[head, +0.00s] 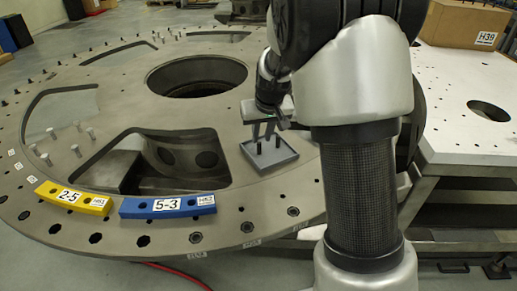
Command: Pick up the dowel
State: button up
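A small grey square tray (287,160) lies on the large round plate (200,137), near its right side. Two short dark upright pegs, which look like dowels, stand in it: one dowel (258,148) at the left and another (278,141) at the right. My gripper (264,136) points down over the tray, with its fingertips just above or beside the dowels. The fingers look apart, with a gap between them. At this size I cannot tell whether a finger touches a dowel.
A yellow block marked 2-5 (73,197) and a blue block marked 5-3 (168,205) lie along the plate's near rim. Several metal pins stand at its left. The plate has large openings. A pale table (465,100) with a cardboard box (465,25) stands at right.

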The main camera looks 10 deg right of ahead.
aim_at(260, 143)
jog(key=x, duration=0.5)
jog(key=b+x, duration=0.1)
jog(key=x, duration=0.2)
jog(key=shift+w+r, duration=0.1)
jog(key=shift+w, duration=0.25)
grip_shut()
